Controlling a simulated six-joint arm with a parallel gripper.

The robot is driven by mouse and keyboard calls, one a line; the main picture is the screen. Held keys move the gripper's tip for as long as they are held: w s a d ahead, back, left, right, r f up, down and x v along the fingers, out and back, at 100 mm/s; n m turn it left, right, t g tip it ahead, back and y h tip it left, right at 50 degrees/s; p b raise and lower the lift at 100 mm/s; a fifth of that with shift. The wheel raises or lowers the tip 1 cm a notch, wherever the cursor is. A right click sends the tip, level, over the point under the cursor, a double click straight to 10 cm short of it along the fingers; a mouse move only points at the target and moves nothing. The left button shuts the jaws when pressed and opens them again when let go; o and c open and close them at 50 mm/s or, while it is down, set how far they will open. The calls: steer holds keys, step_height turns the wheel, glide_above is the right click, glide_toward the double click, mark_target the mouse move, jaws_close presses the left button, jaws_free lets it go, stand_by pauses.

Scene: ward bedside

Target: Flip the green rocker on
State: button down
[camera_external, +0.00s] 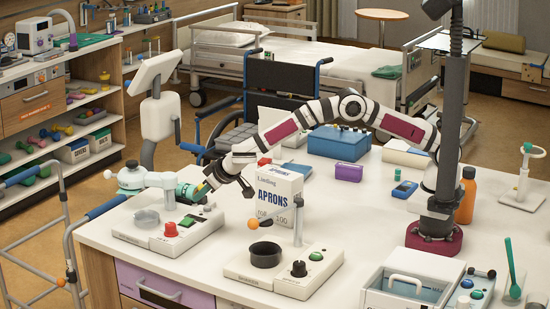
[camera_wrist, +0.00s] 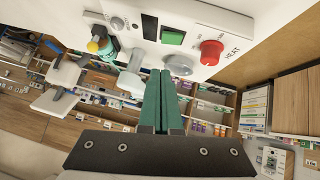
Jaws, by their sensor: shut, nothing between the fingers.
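The green rocker (camera_wrist: 172,37) is a small rectangular switch in a dark surround on a white panel in the wrist view. A red knob (camera_wrist: 211,52) marked HEAT sits to its right. The red knob (camera_external: 171,229) also shows on the left white appliance (camera_external: 150,238) in the external view. My gripper (camera_wrist: 160,73) is shut and empty, its dark green fingers side by side. Its tips appear just below the rocker in the wrist view; I cannot tell whether they touch the panel. In the external view my gripper (camera_external: 202,195) is above the left appliance. Whether the rocker is on is unclear.
An aprons box (camera_external: 275,190) stands just right of my gripper. A second appliance (camera_external: 285,270) with a black dish, black knob and green button stands front centre. A blue case (camera_external: 338,141) and purple box (camera_external: 339,174) stand behind. Some white counter is clear at centre right.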

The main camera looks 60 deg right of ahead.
mark_target(187, 222)
steer(key=x, duration=0.4)
steer(key=f, duration=0.2)
steer(key=shift+d+f, duration=0.25)
steer(key=shift+f, duration=0.05)
steer(key=shift+d+f, duration=0.15)
steer(key=shift+f, duration=0.45)
